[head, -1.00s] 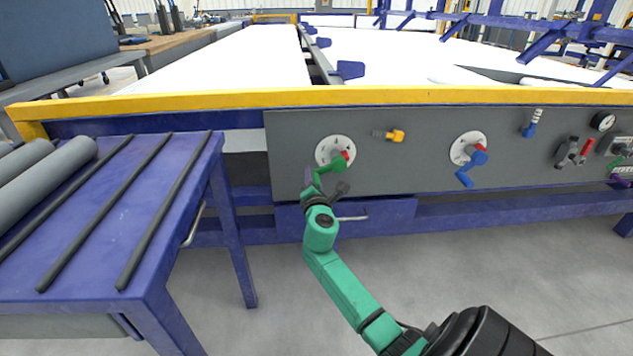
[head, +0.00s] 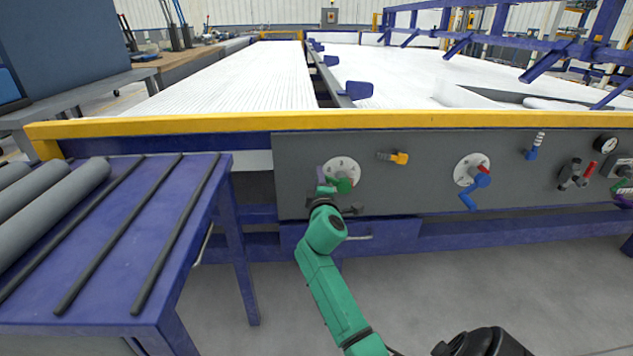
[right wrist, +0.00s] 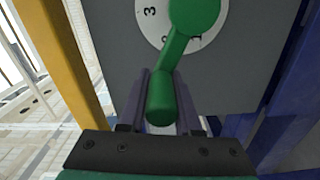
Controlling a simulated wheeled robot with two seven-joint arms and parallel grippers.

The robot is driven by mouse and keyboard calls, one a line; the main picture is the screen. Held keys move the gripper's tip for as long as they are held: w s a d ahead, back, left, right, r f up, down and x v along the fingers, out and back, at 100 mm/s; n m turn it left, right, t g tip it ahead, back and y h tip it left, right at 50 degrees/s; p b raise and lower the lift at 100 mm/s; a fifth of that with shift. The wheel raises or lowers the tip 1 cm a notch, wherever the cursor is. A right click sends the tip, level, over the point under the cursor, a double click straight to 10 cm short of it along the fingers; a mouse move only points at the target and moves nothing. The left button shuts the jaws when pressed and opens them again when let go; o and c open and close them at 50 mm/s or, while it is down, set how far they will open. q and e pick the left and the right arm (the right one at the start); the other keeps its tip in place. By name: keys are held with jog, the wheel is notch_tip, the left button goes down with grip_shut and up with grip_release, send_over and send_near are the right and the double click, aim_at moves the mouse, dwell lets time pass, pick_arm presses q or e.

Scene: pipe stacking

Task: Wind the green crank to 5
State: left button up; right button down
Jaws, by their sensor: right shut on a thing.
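My right gripper (head: 322,185) is at the handle end, left of the hub. In the right wrist view, the two fingers of my right gripper (right wrist: 163,105) are on either side of the green handle (right wrist: 160,105), shut on it. The digits 3 and 1 show on the dial (right wrist: 152,22) there; the hub and arm hide others. My left gripper is not in view.
A blue table (head: 130,215) with grey pipes (head: 50,210) stands at the left. A yellow rail (head: 350,120) runs above the panel.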

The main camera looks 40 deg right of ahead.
jog(key=shift+s+d+r+m, duration=0.2)
jog(key=shift+d+r+m, duration=0.1)
dwell(0.4)
jog(key=c, duration=0.6)
grip_release()
jog(key=shift+s+d, duration=0.1)
jog(key=shift+s, duration=0.05)
jog(key=shift+c, duration=0.2)
